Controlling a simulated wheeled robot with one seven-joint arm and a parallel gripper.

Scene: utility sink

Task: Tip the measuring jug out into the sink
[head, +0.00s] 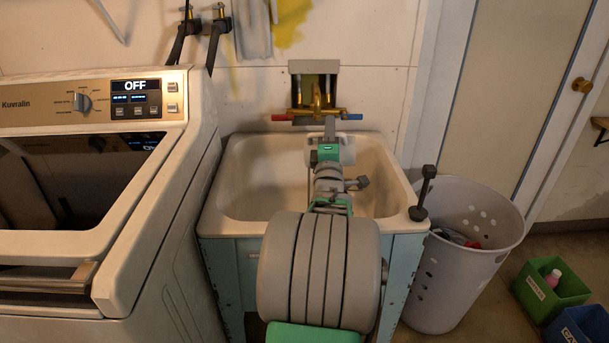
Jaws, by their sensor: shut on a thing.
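The sink (265,176) is a cream utility basin on a worn light-blue cabinet, against the back wall. A brass tap (317,112) with red and blue handles is mounted above its back edge. My arm reaches from the bottom middle over the basin toward the tap. Its grey and green links cover the middle of the sink. The jaws of my gripper cannot be made out; they are hidden beyond the wrist. I cannot make out the measuring jug or anything in it, nor the drain.
A washing machine (165,190) stands close on the left. A dark-ended upright rod (425,190) is at the sink's right front corner. A pale perforated basket (458,270) with some items inside stands to the right. Green (550,293) and blue (582,327) bins are at the far right.

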